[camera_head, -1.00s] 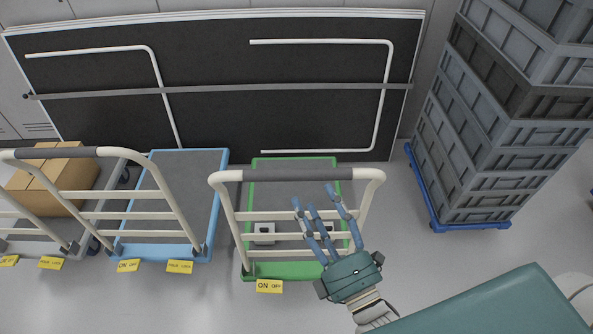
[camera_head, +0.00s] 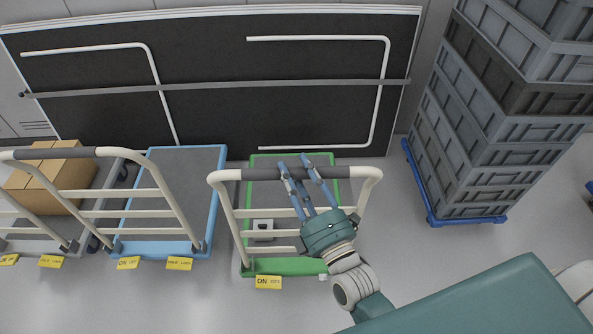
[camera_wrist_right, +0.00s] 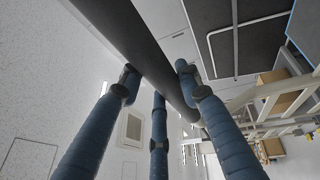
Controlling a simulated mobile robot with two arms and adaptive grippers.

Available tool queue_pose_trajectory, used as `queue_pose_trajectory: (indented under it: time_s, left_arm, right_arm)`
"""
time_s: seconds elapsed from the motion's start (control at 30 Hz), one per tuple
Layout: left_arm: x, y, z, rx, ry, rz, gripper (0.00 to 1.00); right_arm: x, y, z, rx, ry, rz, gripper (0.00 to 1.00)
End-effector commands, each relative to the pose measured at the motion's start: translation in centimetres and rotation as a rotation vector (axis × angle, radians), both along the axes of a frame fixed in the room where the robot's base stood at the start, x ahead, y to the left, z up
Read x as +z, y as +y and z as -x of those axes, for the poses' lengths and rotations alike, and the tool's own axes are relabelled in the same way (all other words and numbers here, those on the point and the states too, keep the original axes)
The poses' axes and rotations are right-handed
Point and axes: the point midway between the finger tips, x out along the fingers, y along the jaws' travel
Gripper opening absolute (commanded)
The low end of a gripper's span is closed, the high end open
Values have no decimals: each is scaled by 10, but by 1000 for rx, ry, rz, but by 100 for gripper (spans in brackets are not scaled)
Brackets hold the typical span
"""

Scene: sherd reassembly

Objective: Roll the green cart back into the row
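The green cart (camera_head: 295,266) stands at the right of the blue cart, with a strip of floor between them. Its pale push frame rises toward me, topped by a dark grey handle grip (camera_head: 262,174). My right gripper (camera_head: 306,166) is over that grip, its blue fingers spread and crossing it. In the right wrist view the grip (camera_wrist_right: 140,45) runs between the spread fingers, which do not look closed round it; contact is unclear. A yellow ON/OFF label (camera_head: 268,282) is at the cart's near edge. My left gripper is out of view.
The blue cart (camera_head: 212,205) and a grey cart carrying cardboard boxes (camera_head: 68,180) stand to the left. A dark panel (camera_head: 215,120) leans on the wall behind. Stacked grey crates (camera_head: 480,150) sit on a blue dolly (camera_head: 428,205) at right. Floor between the green cart and crates is clear.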

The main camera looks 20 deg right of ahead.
Motion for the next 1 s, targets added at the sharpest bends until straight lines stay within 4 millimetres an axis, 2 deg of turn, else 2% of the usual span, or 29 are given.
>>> queue_pose_trajectory:
  time_s: [0.03,0.1,0.13,0.27,0.33,0.6,0.7,0.83,1.0]
  left_arm:
    - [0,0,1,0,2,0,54]
    - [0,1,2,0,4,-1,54]
    - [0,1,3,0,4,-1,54]
    - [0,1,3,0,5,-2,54]
    - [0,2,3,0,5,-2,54]
    - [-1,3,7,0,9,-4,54]
    - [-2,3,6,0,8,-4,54]
    - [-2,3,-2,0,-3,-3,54]
    - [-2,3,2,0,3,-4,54]
  right_arm:
    - [-1,0,0,0,1,0,18]
    - [-1,0,0,0,1,1,4]
    - [-1,0,0,0,1,1,0]
    - [0,-1,-1,0,1,1,0]
    - [0,-2,-8,0,-1,2,0]
    - [1,-19,-68,0,-5,5,0]
    - [1,-23,-82,1,-4,3,0]
    - [0,-26,-88,0,1,2,0]
    - [1,-26,-88,0,-1,2,0]
